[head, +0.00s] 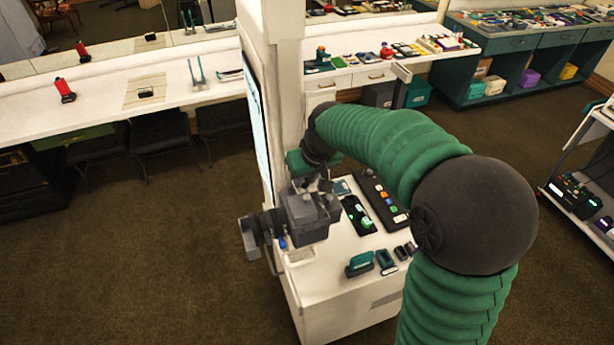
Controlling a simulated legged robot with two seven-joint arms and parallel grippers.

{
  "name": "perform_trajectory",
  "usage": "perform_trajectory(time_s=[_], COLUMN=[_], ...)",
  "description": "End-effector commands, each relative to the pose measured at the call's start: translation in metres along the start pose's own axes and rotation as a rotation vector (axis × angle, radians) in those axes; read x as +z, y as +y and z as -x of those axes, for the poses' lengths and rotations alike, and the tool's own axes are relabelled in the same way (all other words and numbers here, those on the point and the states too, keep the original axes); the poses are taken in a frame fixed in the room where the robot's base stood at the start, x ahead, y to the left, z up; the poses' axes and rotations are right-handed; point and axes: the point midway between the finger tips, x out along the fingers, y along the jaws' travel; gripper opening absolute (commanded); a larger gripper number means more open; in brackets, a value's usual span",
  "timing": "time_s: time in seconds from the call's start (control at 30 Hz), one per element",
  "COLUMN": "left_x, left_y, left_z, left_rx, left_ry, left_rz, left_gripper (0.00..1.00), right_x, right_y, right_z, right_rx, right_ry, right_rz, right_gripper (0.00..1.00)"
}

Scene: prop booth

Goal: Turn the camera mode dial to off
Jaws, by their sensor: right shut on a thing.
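My right gripper (263,229) is a dark grey block at the end of my green-sleeved arm. It is at the left side of the white booth cabinet (345,312), below the upright screen (257,125), which shows nearly edge-on. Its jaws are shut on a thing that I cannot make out. The camera mode dial cannot be told apart in this view; the gripper and wrist cover the area around the jaws. A small blue part shows just beside the gripper. My left gripper is not in view.
On the cabinet top are a black button panel (381,199), a black unit with a green knob (359,215) and teal-and-black pieces (359,264). A white counter (100,93) runs behind at left. Carpet is open at lower left.

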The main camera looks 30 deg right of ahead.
Motion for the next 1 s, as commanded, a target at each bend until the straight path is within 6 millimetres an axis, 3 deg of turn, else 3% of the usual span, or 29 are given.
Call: perform_trajectory(time_s=[0.57, 1.0], left_x=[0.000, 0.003], left_y=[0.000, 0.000], left_z=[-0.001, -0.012], left_rx=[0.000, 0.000], left_ry=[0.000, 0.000], left_rz=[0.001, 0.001], left_gripper=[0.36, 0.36], right_x=[0.002, 0.001], right_y=[0.005, 0.008], right_z=[0.000, -0.001], right_rx=[-0.023, -0.159], right_ry=[-0.007, -0.014], right_rz=[0.062, 0.387], right_gripper=[0.00, 0.00])
